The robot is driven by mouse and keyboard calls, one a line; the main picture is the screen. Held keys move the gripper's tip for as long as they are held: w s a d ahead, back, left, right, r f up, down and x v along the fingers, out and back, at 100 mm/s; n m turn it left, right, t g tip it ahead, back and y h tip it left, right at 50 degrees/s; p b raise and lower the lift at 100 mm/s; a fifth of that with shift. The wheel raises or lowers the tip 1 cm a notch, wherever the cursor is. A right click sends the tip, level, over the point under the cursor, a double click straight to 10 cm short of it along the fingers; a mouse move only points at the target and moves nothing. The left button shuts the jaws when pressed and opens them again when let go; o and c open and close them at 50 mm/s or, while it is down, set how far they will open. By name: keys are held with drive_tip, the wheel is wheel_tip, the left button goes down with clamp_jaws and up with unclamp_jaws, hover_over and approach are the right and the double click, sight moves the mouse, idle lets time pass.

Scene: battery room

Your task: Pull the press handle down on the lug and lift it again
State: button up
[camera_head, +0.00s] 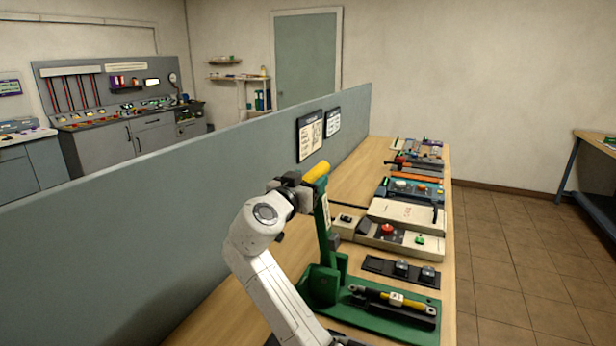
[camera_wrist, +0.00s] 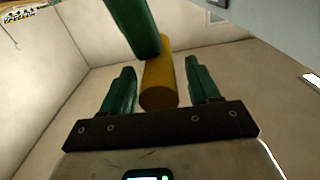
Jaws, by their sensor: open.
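The press is green and stands on the wooden bench, with its base (camera_head: 322,284) at the front. Its green lever (camera_head: 322,215) rises almost upright and ends in a yellow handle (camera_head: 316,172). My gripper (camera_head: 301,177) is at the yellow handle, at the top of the lever. In the wrist view the handle (camera_wrist: 158,80) lies between the two open green fingers of my gripper (camera_wrist: 160,85), with gaps on both sides. A yellow-banded piece (camera_head: 396,299), perhaps the lug, lies in a black holder on the green base plate (camera_head: 372,322).
A black strip with knobs (camera_head: 402,269) lies behind the press base. Beyond it is a beige box with a red button (camera_head: 388,232), then more devices along the bench (camera_head: 352,192). A grey partition (camera_head: 190,205) runs along the left. The tiled floor (camera_head: 520,250) at right is clear.

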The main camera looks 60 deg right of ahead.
drive_tip(key=shift+d, duration=0.25)
clamp_jaws()
idle(0.5)
